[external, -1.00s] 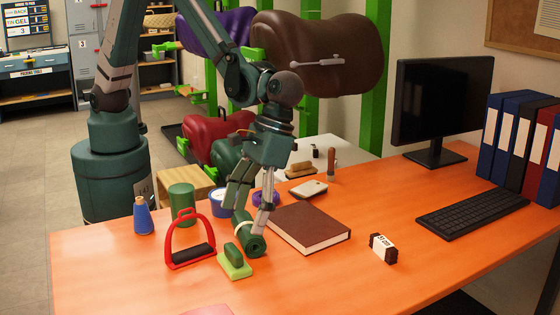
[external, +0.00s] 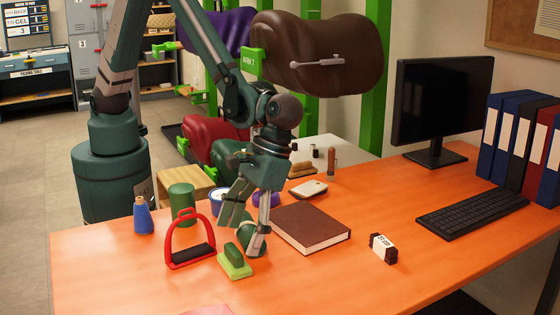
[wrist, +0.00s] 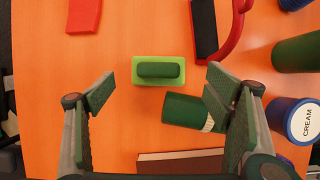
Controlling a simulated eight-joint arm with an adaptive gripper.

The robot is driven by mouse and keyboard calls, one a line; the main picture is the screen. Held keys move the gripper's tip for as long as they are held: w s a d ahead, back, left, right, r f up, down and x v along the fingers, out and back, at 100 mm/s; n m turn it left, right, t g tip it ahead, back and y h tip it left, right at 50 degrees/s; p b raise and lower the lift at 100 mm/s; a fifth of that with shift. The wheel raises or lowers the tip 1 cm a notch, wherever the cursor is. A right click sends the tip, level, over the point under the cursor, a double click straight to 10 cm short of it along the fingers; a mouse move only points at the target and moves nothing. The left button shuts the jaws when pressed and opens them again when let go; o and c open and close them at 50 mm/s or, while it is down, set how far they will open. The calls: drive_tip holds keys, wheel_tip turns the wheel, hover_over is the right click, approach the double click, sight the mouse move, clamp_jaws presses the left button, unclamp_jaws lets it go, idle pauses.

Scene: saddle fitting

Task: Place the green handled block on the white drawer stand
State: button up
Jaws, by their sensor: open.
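The green handled block (external: 235,262) has a light green base and a dark green grip on top. It lies flat on the orange desk near the front, right of the red stirrup. In the wrist view the block (wrist: 158,80) is centred, just beyond the fingertips. My gripper (external: 243,228) is open and empty above the desk, behind the block; its spread fingers also frame the wrist view (wrist: 158,92). A white-topped stand (external: 343,152) shows behind the desk, partly hidden by my arm; I cannot make out its drawers.
A dark green cylinder (wrist: 181,109) lies close to the block, under my gripper. The red stirrup (external: 189,240) stands left; a brown book (external: 308,230) lies right. The desk's front right is mostly clear.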

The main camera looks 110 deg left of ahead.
sight(235, 248)
drive_tip(key=shift+s+d+f, duration=0.1)
drive_tip(key=shift+f, duration=0.05)
drive_tip(key=shift+b+x, duration=0.75)
drive_tip(key=shift+x, duration=1.75)
drive_tip(key=shift+d, duration=0.1)
drive_tip(key=shift+c, duration=0.7)
drive_tip(key=c, duration=0.9)
drive_tip(key=shift+r+p, duration=1.1)
drive_tip(key=shift+r, duration=3.95)
